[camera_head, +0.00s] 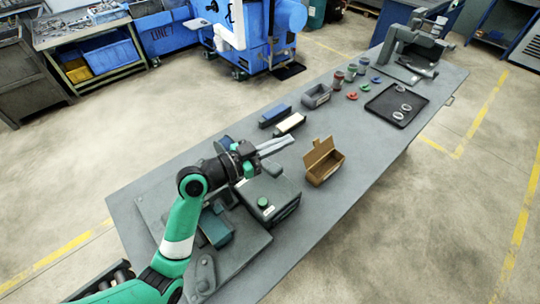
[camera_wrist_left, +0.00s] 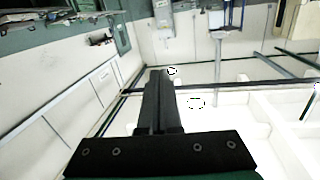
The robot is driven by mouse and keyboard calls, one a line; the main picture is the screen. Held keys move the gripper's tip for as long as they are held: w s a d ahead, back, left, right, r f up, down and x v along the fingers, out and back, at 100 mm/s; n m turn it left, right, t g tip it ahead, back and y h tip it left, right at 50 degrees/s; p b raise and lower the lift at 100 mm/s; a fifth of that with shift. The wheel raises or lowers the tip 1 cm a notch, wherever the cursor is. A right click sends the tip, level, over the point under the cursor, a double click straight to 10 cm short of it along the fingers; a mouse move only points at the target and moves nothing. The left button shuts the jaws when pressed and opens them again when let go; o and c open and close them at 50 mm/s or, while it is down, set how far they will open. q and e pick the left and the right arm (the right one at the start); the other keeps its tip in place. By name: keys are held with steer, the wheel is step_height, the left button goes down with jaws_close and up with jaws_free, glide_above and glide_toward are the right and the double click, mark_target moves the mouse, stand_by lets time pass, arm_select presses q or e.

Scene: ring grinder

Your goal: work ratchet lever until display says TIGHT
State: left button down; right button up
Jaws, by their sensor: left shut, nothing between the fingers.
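My left gripper (camera_head: 290,140) is shut and empty, above the near half of the bench, close to the grey machine housing (camera_head: 285,196) with a green button (camera_head: 263,202). In the left wrist view its closed fingers (camera_wrist_left: 160,74) point at the far room, with nothing between them. My forearm and wrist cover part of the machine and its grey base plate (camera_head: 240,262). I cannot pick out the ratchet lever for certain, nor read any display. My right gripper is not in view.
On the bench (camera_head: 345,195) stand an open brown box (camera_head: 325,167), a blue block (camera_head: 274,115), a white-topped block (camera_head: 289,124) and a grey bin (camera_head: 316,96). A black tray (camera_head: 395,105) with rings and a grey device (camera_head: 412,58) lie farther off.

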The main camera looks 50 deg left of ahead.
arm_select(q)
steer(key=s+a+f+n+g+y+p, duration=0.1)
steer(key=s+a+f+n+y+p, duration=0.1)
steer(key=s+a+f+n+p, duration=0.3)
steer(key=s+a+f+p, duration=0.1)
steer(key=s+a+f, duration=0.1)
steer(key=s+f, duration=0.2)
steer(key=shift+s+f+g, duration=0.4)
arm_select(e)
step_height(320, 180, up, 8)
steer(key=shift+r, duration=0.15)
arm_select(q)
steer(key=shift+a+f, duration=0.1)
